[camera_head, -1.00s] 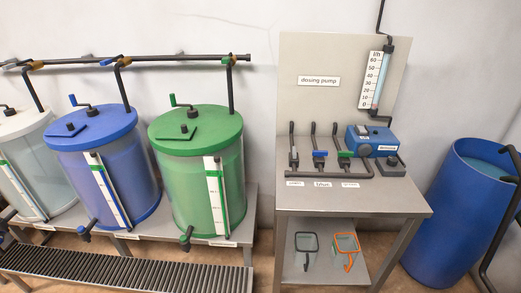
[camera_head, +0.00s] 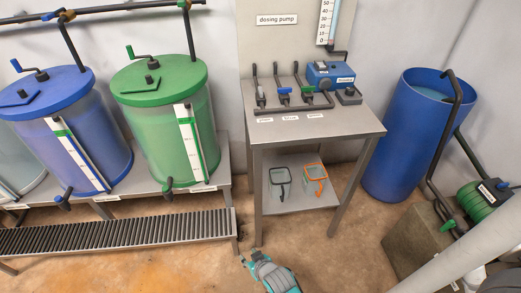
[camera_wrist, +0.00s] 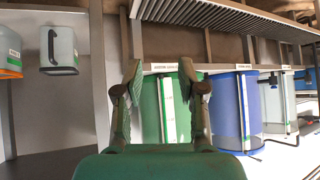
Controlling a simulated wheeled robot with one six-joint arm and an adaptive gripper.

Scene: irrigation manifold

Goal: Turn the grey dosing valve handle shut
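The grey dosing valve (camera_head: 261,97) is the leftmost of three valves on the metal table (camera_head: 354,127). Its small grey handle appears to run along its upright pipe. The blue valve handle (camera_head: 284,90) and green valve handle (camera_head: 307,88) beside it lie across their pipes. My gripper, teal, is low at the bottom middle of the head view, in front of and well below the table top, apart from the valves. In the wrist view my gripper (camera_wrist: 160,75) has its two fingers spread with nothing between them. The grey valve is not visible in the wrist view.
The blue dosing pump (camera_head: 331,74) stands right of the valves. A blue barrel (camera_head: 401,145) stands right.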

